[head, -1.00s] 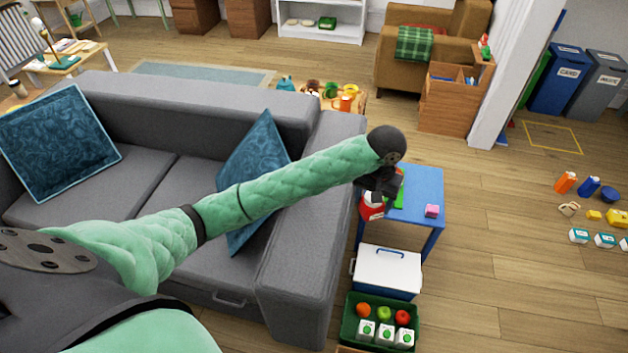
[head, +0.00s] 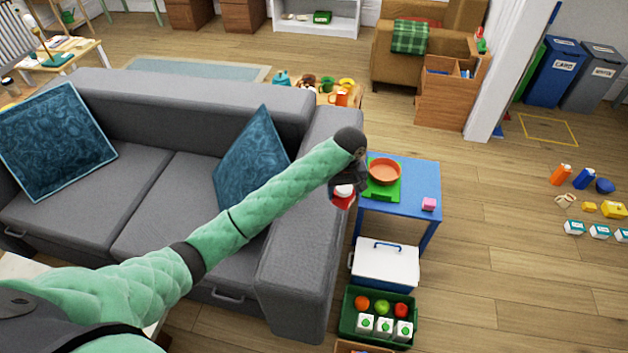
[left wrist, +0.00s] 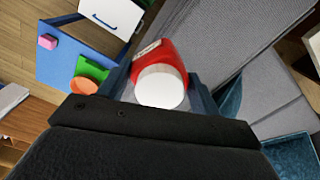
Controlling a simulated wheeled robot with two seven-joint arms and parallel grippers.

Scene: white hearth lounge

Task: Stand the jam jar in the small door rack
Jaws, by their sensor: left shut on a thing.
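The jam jar is red with a white lid and a pale label. In the head view the jar (head: 343,199) hangs below my left gripper (head: 346,184), beside the sofa's right arm and left of the blue table. In the left wrist view the jar (left wrist: 160,75) sits between the fingers of my left gripper (left wrist: 160,90), which is shut on it. Its lid faces the wrist camera. The small door rack is not seen in these frames. My right gripper is not in view.
A blue table (head: 400,215) holds a terracotta bowl (head: 384,171) on a green mat and a pink block (head: 429,204). A white cooler box (head: 385,266) and a green crate (head: 350,328) of fruit and cartons stand in front. The grey sofa (head: 290,250) lies left.

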